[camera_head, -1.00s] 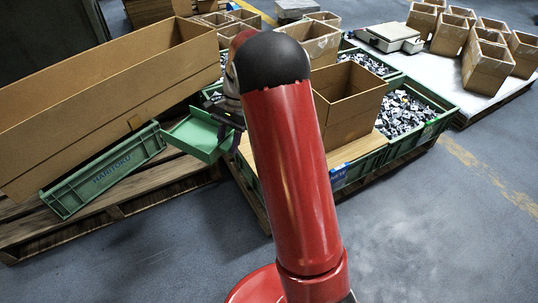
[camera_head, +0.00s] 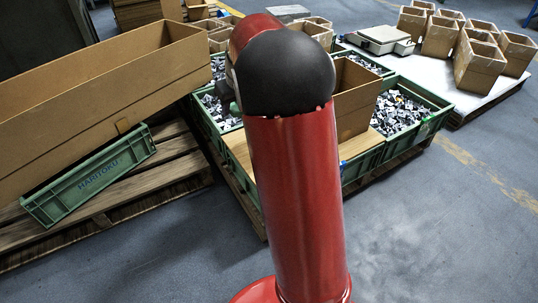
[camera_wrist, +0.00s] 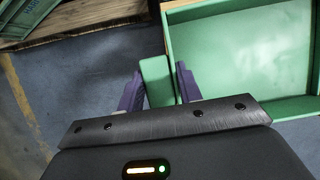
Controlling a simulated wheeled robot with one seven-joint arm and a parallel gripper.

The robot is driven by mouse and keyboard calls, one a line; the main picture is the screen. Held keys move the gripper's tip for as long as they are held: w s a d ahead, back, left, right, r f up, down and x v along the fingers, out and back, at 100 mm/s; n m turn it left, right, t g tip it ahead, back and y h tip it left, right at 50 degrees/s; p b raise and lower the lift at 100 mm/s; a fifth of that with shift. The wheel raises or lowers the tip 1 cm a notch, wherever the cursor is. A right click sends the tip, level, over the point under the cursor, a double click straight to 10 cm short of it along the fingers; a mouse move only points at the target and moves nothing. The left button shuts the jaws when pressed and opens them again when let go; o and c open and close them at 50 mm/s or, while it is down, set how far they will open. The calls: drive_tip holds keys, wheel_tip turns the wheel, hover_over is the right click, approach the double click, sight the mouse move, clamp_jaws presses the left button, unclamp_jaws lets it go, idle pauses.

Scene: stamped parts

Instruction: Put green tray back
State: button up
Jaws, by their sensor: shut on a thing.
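The green tray (camera_wrist: 243,55) fills the upper right of the wrist view. It is shallow and its visible inside is empty. My gripper (camera_wrist: 158,75) is shut on a green tab at the tray's near left side, with one dark purple finger on each side of the tab. The tray is over or near the blue-grey floor; I cannot tell its height. In the head view, my red arm hides both the gripper and the tray.
Green crates of small metal parts (camera_head: 412,93) stand on a pallet behind my arm. A long cardboard box (camera_head: 85,105) leans at left over a green HARITOKU crate (camera_head: 95,180) on a wooden pallet (camera_head: 165,185). Bare floor (camera_head: 440,220) lies at right.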

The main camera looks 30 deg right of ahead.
drive_tip(key=shift+d+m, duration=0.1)
drive_tip(key=shift+m, duration=0.2)
drive_tip(key=shift+f, duration=0.2)
wheel_tip(320, 180, down, 19)
drive_tip(key=b, duration=0.5)
drive_tip(key=shift+f, duration=0.25)
drive_tip(key=o, duration=1.2)
